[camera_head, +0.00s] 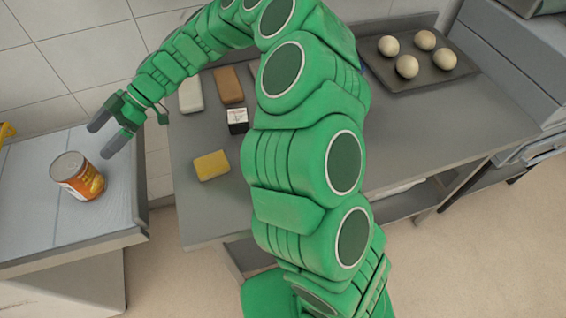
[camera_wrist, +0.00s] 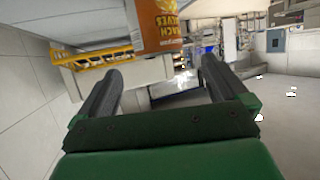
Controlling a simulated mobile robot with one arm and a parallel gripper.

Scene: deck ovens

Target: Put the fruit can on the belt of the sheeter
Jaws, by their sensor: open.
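The fruit can (camera_head: 77,177), with an orange label and a bare metal top, stands upright on the pale grey flat surface (camera_head: 38,215) at the left, which looks like the belt of the sheeter. My gripper (camera_head: 98,139) is open and empty, close behind and to the right of the can, with a small gap in the picture. In the wrist view the can (camera_wrist: 158,28) shows beyond the fingertips, cut off by the top edge. Both fingers (camera_wrist: 161,75) are apart with nothing between them.
A grey worktable (camera_head: 420,140) holds a yellow sponge (camera_head: 211,165), a small black-and-white box (camera_head: 237,120), several blocks and a dark tray (camera_head: 447,75) of dough balls. A gap separates it from the left surface. A yellow part (camera_head: 7,130) stands at the far left.

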